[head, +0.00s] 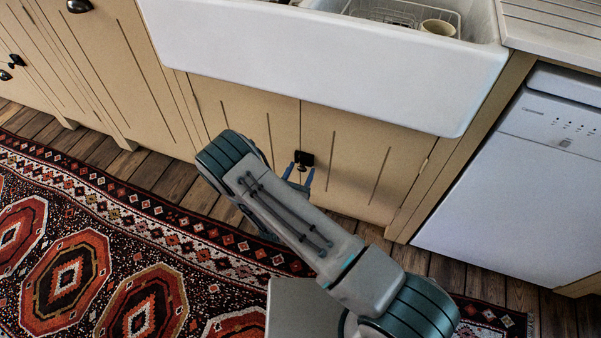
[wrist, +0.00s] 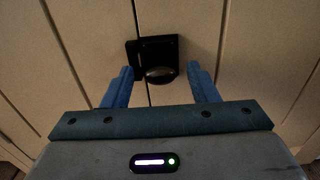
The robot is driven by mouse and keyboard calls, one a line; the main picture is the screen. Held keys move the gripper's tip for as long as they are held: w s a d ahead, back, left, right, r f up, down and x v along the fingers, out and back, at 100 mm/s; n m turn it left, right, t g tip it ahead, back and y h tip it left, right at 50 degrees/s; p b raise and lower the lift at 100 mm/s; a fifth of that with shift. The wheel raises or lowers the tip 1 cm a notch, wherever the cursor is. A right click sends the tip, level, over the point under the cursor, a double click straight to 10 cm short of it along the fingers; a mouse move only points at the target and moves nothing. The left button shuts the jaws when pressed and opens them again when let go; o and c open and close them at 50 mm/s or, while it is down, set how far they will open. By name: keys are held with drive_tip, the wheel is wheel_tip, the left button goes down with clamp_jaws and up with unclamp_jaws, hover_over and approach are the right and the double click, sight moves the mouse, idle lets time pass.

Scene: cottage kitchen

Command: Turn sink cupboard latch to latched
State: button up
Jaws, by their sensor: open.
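The sink cupboard latch (head: 304,158) is a small black fitting on the beige cupboard doors (head: 350,150) under the white sink. In the wrist view the latch (wrist: 158,58) shows a black plate and a rounded knob across the seam between the doors. My gripper (head: 302,172) is at the latch in the head view. In the wrist view my gripper (wrist: 160,75) is open, with one blue finger on each side of the knob and visible gaps to both. I cannot tell the depth between fingertips and latch. Both doors look shut.
The white sink (head: 330,60) juts out above the doors, with a wire rack and a cup (head: 440,27) in it. A white dishwasher (head: 520,180) stands to the right. A patterned rug (head: 100,240) covers the wooden floor in front.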

drive_tip(key=c, duration=1)
drive_tip(key=shift+n, duration=0.3)
drive_tip(key=n+p, duration=0.1)
drive_tip(key=n, duration=0.2)
drive_tip(key=shift+n, duration=0.4)
drive_tip(key=n+p, duration=0.1)
drive_tip(key=n, duration=0.3)
drive_tip(key=shift+n, duration=0.3)
drive_tip(key=n+p, duration=0.1)
drive_tip(key=n, duration=0.4)
drive_tip(key=shift+n+p, duration=0.3)
drive_tip(key=shift+n, duration=1.6)
